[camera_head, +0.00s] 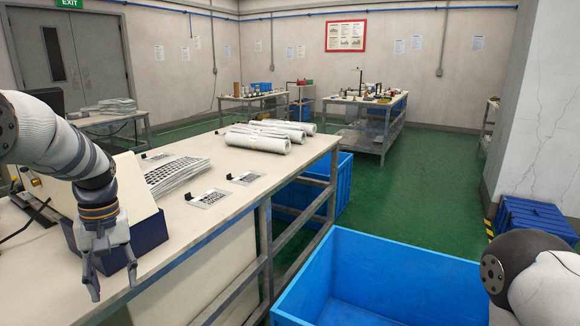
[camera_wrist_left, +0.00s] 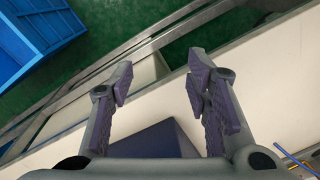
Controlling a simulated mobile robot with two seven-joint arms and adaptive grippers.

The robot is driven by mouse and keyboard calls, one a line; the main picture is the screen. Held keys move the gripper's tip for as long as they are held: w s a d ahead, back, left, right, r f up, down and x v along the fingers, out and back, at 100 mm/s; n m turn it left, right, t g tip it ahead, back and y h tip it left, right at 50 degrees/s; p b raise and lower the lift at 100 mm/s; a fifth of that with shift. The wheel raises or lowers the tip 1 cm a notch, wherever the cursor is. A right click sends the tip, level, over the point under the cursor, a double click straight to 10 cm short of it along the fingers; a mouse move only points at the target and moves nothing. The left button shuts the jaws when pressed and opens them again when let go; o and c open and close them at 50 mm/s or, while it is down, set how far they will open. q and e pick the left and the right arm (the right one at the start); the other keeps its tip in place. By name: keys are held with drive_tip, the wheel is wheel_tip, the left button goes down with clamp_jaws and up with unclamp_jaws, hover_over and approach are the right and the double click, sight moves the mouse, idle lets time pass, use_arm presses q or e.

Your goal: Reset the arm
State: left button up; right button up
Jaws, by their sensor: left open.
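My left gripper (camera_head: 111,272) hangs fingers down at the near left, in front of a cream and dark-blue device (camera_head: 148,233) on the workbench. It is open and empty. In the left wrist view its two fingers (camera_wrist_left: 160,85) are spread apart, with the bench edge and green floor beyond them. Part of the dark-blue base (camera_wrist_left: 150,142) shows below, between the fingers. My right arm shows only as a rounded link at the lower right of the head view; its gripper is outside the frame.
The workbench (camera_head: 225,210) holds keypad films (camera_head: 175,172), single sheets and white rolls (camera_head: 268,138). A big blue bin (camera_head: 385,268) stands on the floor right of it; its corner shows in the left wrist view (camera_wrist_left: 38,35). Another blue bin (camera_head: 335,192) is by the bench.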

use_arm(q)
drive_tip(key=s+d+f+m, duration=0.2)
drive_tip(key=s+d+f, duration=0.1)
drive_tip(key=s+f, duration=0.75)
drive_tip(key=s+d+f+m, duration=0.1)
drive_tip(key=s+d+f, duration=0.2)
drive_tip(key=s+f, duration=0.75)
drive_tip(key=s+d+f+m, duration=0.1)
drive_tip(key=s+d, duration=0.2)
drive_tip(key=s, duration=0.6)
drive_tip(key=s+d+f+m, duration=0.1)
drive_tip(key=s+d+m, duration=0.1)
drive_tip(key=s, duration=0.6)
drive_tip(key=shift+s+d+f+g+h, duration=0.15)
drive_tip(key=shift+s+d+g+h, duration=0.25)
drive_tip(key=shift+d, duration=0.45)
drive_tip(key=shift+w, duration=0.1)
